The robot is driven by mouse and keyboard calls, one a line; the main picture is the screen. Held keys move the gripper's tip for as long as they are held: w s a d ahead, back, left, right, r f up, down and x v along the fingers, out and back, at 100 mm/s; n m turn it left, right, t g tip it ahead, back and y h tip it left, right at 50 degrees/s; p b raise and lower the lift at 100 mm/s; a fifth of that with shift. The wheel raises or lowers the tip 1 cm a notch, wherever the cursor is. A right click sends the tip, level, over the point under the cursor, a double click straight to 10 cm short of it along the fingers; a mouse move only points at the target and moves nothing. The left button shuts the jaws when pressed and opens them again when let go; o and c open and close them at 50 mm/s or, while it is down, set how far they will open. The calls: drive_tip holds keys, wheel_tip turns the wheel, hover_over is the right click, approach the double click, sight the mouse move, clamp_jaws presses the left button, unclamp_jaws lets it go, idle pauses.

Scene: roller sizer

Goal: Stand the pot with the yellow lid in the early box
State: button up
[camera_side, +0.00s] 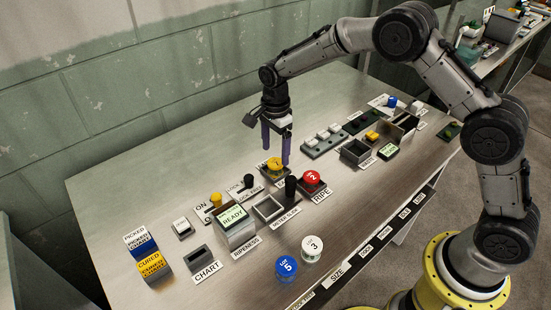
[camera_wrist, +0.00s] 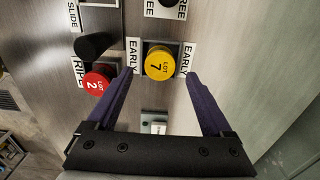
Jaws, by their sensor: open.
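The pot with the yellow lid, marked lot 7 (camera_side: 274,164), sits upright in the small dark early box (camera_side: 276,176). In the wrist view the yellow lid (camera_wrist: 160,62) shows between two EARLY labels, with the box rim (camera_wrist: 147,47) around it. My gripper (camera_side: 276,154) points down above the early box, its purple fingers spread. In the wrist view my gripper (camera_wrist: 160,76) is open and empty, one finger to each side of the pot with clear gaps. The pot's lower part is hidden by its lid and the box.
A red-lidded pot (camera_side: 312,177) stands in the ripe box beside it. A black handle (camera_side: 290,188) rises close by. A blue-lidded pot (camera_side: 286,268) and a white-lidded pot (camera_side: 312,247) stand near the front edge. The ripeness display (camera_side: 233,218) is to the left.

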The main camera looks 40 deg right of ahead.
sight(276, 162)
drive_tip(key=s+d+r+n+t, duration=0.1)
drive_tip(key=s+r+n, duration=0.15)
drive_tip(key=r, duration=0.55)
drive_tip(key=s+d+r+n, duration=0.1)
drive_tip(key=s+r, duration=0.2)
drive_tip(key=r, duration=0.4)
drive_tip(key=s+d+r+n+t, duration=0.25)
drive_tip(key=s+r+n, duration=0.35)
drive_tip(key=s, duration=0.4)
drive_tip(key=s+d+n+t, duration=0.1)
drive_tip(key=s+n, duration=0.3)
drive_tip(key=s, duration=0.5)
drive_tip(key=s+d+f+n+t, duration=0.1)
drive_tip(key=s+n, duration=0.3)
drive_tip(key=s, duration=0.5)
drive_tip(key=shift+s+d, duration=0.3)
drive_tip(key=shift+d, duration=0.45)
